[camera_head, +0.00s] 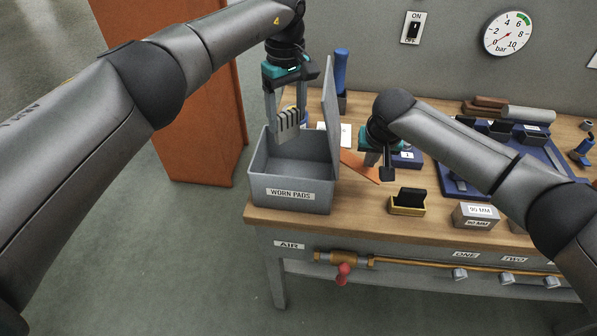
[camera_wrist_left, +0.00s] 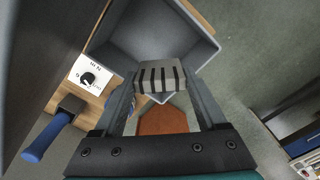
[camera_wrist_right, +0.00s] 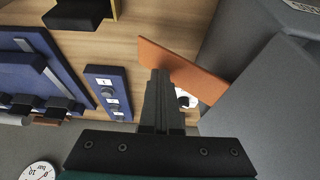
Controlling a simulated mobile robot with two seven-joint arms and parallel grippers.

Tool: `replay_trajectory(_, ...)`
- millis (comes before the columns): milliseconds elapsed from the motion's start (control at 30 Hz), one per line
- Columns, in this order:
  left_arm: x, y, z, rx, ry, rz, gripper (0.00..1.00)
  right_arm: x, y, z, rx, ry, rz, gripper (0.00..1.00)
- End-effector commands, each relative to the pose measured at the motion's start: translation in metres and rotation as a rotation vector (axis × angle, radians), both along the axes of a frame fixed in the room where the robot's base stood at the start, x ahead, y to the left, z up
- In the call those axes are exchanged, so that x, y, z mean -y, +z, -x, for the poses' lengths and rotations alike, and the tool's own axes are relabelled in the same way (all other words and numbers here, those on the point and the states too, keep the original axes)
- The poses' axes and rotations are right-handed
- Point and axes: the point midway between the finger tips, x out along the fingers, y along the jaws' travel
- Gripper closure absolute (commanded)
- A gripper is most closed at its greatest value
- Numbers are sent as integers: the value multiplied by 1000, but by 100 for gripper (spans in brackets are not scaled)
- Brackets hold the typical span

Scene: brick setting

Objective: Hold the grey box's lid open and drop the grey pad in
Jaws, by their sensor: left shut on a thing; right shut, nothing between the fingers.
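The grey box (camera_head: 290,196), labelled WORN PADS, stands at the table's left end with its lid (camera_head: 331,110) upright along its right side. The box interior also shows in the left wrist view (camera_wrist_left: 190,25). My left gripper (camera_head: 287,128) is shut on the grey pad (camera_head: 290,117), a striped block that also shows in the left wrist view (camera_wrist_left: 160,77), and holds it over the box opening. My right gripper (camera_head: 371,160) is shut and empty, right of the lid and apart from it. The lid fills the right of the right wrist view (camera_wrist_right: 270,105).
An orange plate (camera_head: 362,168) lies close to my right fingertips. A yellow-edged holder (camera_head: 406,209), a 90 MM block (camera_head: 475,217) and a blue tray (camera_head: 455,185) are to the right. A blue-handled tool (camera_head: 341,72) stands behind the lid.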

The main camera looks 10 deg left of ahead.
Motion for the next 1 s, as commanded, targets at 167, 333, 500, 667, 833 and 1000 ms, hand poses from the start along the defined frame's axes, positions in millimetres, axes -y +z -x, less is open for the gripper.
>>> replay_trajectory(167, 0, -8, 0, 1, -1, 1, 84, -1, 0, 0, -1, 1, -1, 100)
replay_trajectory(333, 0, -8, 0, 1, -1, 0, 84, -1, 0, 0, -1, 1, -1, 100)
replay_trajectory(500, 0, -8, 0, 1, -1, 1, 16, -1, 0, 0, -1, 1, -1, 100)
replay_trajectory(667, 0, -8, 0, 1, -1, 1, 0, -1, 0, 0, -1, 1, -1, 100)
replay_trajectory(833, 0, -8, 0, 0, -1, 0, 0, -1, 0, 0, -1, 1, -1, 100)
replay_trajectory(1000, 0, 0, 0, 1, -1, 0, 0, -1, 0, 0, -1, 1, -1, 100)
